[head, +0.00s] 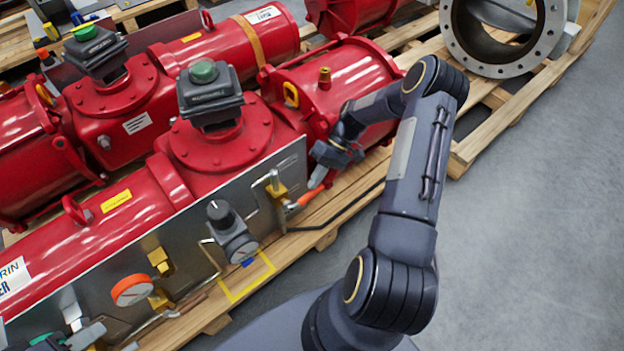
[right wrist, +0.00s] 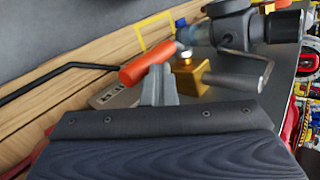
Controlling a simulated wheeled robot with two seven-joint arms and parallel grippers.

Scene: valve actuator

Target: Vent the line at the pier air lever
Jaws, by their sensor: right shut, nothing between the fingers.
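The air lever has an orange-red handle (head: 312,195) and sits at the right end of the grey panel, by a brass valve body (head: 277,190). In the right wrist view the handle (right wrist: 146,62) lies just beyond my fingertips, with the brass body (right wrist: 190,76) to its right. My right gripper (head: 319,177) is shut and empty, close above the handle's outer end in the head view. In the right wrist view its closed fingers (right wrist: 157,88) overlap the handle's lower edge; I cannot tell whether they touch. My left gripper is not in view.
Red actuator cylinders (head: 335,85) lie behind the panel (head: 190,265) on a wooden pallet (head: 340,205). Grey floor (head: 540,220) is clear at right.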

